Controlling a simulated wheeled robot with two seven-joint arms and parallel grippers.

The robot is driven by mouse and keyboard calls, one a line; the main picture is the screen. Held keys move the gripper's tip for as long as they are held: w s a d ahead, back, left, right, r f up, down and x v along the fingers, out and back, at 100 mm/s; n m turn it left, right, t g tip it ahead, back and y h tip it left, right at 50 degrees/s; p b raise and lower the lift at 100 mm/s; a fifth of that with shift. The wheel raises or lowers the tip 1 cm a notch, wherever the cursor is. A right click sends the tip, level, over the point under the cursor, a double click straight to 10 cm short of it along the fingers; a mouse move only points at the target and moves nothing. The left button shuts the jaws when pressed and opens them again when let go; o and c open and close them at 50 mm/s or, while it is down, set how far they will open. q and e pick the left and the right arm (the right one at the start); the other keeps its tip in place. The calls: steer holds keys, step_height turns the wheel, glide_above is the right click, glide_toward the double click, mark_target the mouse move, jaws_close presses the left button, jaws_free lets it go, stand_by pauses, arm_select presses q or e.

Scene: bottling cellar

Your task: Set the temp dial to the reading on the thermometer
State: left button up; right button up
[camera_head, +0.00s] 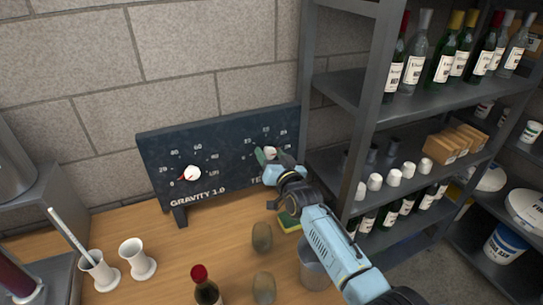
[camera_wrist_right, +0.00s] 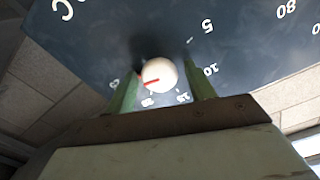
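The dark dial board (camera_head: 225,165) stands at the back of the wooden bench. The white temp dial (camera_head: 270,153) is on its right half, its label mostly hidden by my right arm. My right gripper (camera_head: 274,160) is at this dial. In the right wrist view the white knob (camera_wrist_right: 158,74) with a red pointer sits between my open fingers (camera_wrist_right: 162,72), with a gap at least on the right. The pointer aims toward the left finger, past the 20 mark. The thermometer (camera_head: 68,235) leans in a white cup at left; its reading is too small to read. My left gripper is out of view.
The gravity dial (camera_head: 191,173) is on the board's left half. A second white cup (camera_head: 137,259), a dark bottle (camera_head: 206,290), two brownish rounded objects (camera_head: 262,237) and a yellow-green sponge (camera_head: 289,221) are on the bench. A grey bottle shelf (camera_head: 357,130) stands close at right.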

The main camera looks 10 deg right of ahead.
steer(key=shift+s, duration=0.1)
steer(key=s+d+p, duration=0.1)
steer(key=s+d, duration=0.1)
steer(key=s, duration=1.1)
steer(key=shift+d, duration=0.3)
steer(key=shift+f, duration=0.1)
